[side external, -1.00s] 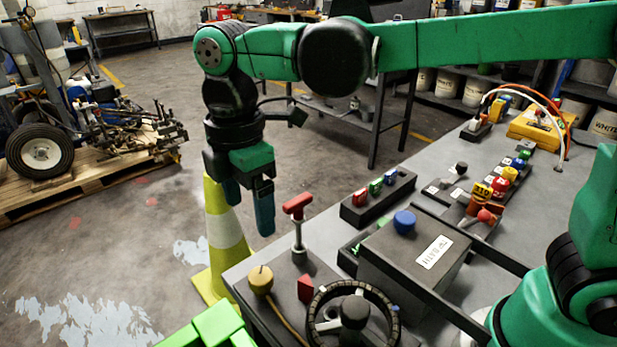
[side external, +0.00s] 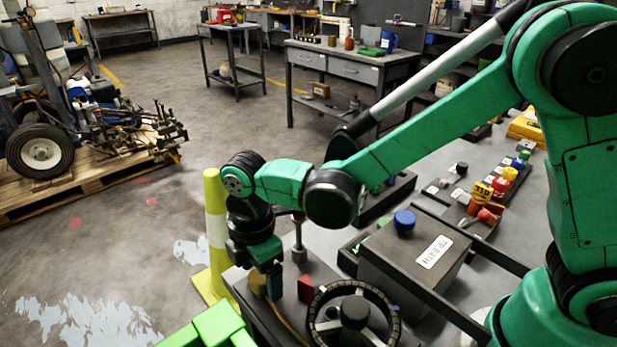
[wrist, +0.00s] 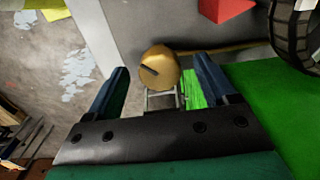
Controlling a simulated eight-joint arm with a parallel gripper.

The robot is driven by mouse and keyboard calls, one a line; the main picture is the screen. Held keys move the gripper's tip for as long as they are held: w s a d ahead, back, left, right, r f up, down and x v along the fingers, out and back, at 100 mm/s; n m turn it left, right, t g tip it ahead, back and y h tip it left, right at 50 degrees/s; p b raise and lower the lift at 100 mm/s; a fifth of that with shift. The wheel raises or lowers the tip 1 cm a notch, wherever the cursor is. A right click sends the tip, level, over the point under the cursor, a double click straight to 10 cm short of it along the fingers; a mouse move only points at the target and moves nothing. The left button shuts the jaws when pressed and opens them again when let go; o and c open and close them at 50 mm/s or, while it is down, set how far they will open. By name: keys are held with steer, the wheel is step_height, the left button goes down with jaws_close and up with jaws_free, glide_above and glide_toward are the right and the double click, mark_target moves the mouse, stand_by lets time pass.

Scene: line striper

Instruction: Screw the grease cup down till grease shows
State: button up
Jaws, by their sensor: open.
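The grease cup is a rounded brass-coloured cap with a dark slot, seen in the wrist view (wrist: 160,67). It sits on the near-left end of the bench and is partly hidden behind my gripper in the side view (side external: 257,284). My gripper (side external: 267,285) is low at the cup, pointing down. In the wrist view my gripper (wrist: 162,72) is open, with one blue-green finger left of the cup and one right of it. Gaps show on both sides, so the fingers look apart from the cup. I see no grease.
A dark handwheel (side external: 392,318) and a red wedge (side external: 305,290) stand right of the cup. A post (side external: 299,252) rises close behind my gripper. A grey box (side external: 398,265) with a blue knob (side external: 404,221) lies farther right. A yellow cone (side external: 216,225) stands left of the bench.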

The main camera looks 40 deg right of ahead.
jaws_close()
steer(key=shift+m, duration=3.1)
jaws_free()
